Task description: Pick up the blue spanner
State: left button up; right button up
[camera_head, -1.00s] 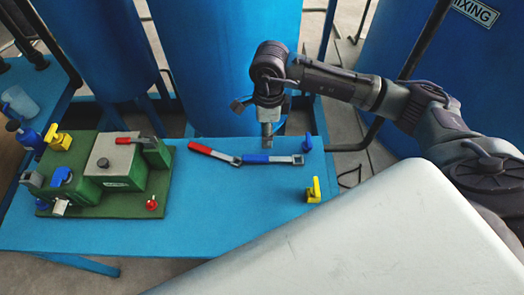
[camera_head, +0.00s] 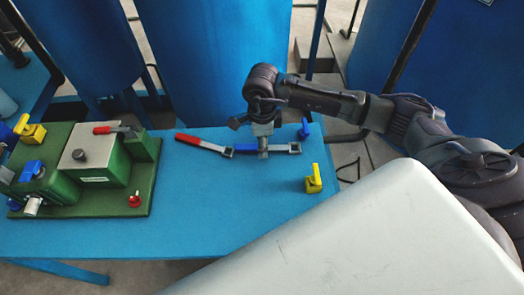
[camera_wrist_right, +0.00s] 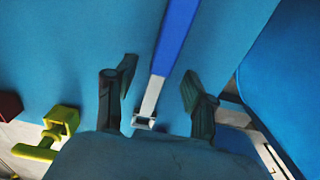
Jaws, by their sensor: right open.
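The blue spanner (camera_head: 243,148) lies on the blue table in the head view, its grey end pointing right. In the right wrist view, its blue handle (camera_wrist_right: 175,40) runs up the picture, and its grey shaft and squared end sit between my fingers. My right gripper (camera_head: 263,152) is over the spanner and hides part of it in the head view. In the right wrist view its fingers are apart, one on each side of the spanner, with no clear contact. I cannot tell the exact height of the fingertips above the table. My left gripper is not in view.
A red-handled spanner (camera_head: 200,143) lies close to the blue spanner's left end. A yellow valve (camera_head: 313,180) and a small blue valve (camera_head: 304,128) stand nearby. A green apparatus (camera_head: 105,185) occupies the table's left. The table's front middle (camera_head: 210,215) is clear.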

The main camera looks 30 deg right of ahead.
jog(key=shift+f, duration=0.5)
jog(key=shift+r, duration=0.15)
grip_shut()
